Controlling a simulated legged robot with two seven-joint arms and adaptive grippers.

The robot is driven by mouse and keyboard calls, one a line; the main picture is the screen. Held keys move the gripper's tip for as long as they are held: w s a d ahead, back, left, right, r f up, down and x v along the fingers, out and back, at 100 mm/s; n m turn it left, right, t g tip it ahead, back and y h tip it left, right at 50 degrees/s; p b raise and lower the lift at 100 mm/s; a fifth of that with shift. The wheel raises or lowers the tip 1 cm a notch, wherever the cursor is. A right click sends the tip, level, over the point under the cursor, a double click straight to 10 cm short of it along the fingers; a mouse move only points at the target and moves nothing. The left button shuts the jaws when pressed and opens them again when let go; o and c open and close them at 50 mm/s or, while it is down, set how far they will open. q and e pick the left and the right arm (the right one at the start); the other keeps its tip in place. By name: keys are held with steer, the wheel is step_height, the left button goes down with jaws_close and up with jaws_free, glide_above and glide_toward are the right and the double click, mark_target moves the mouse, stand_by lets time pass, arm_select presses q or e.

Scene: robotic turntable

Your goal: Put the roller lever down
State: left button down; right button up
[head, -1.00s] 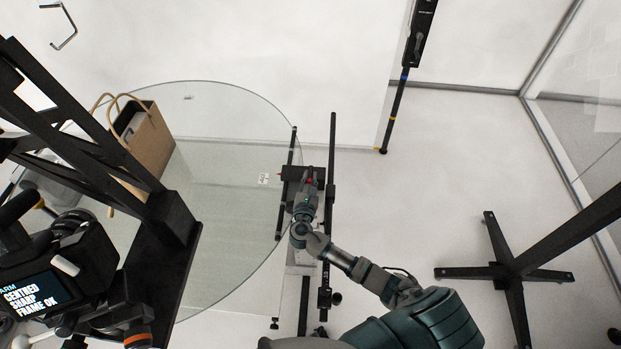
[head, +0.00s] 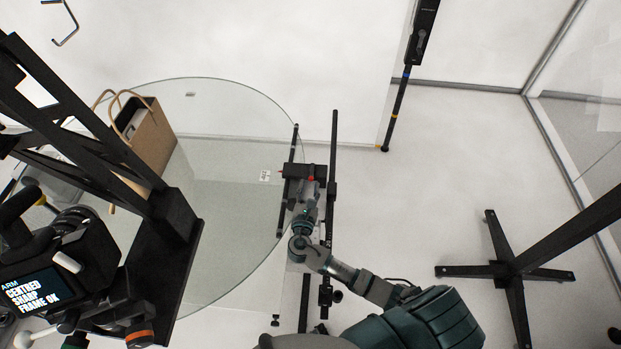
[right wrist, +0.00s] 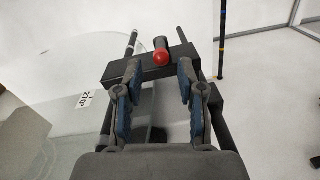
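The roller lever appears to be the small dark lever with a red ball (right wrist: 161,57) on a black block (right wrist: 122,75). In the head view the red tip (head: 310,178) shows small at the end of my right arm, on the black block (head: 290,171) at the glass disc's right edge. My right gripper (right wrist: 158,78) is open; its two blue-padded fingers stand apart, with the red ball between and just beyond the tips. I see nothing held between them. My right gripper also shows in the head view (head: 308,190). My left gripper is not visible.
The round glass turntable (head: 225,200) carries a brown paper bag (head: 153,135) at the left. Two dark parallel rails (head: 333,150) run beside its right edge. A camera with a lit screen (head: 38,285) stands lower left. A black stand (head: 515,270) is at the right.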

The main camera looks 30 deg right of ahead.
steer(key=v, duration=0.7)
stand_by(0.3)
steer(key=shift+f, duration=0.1)
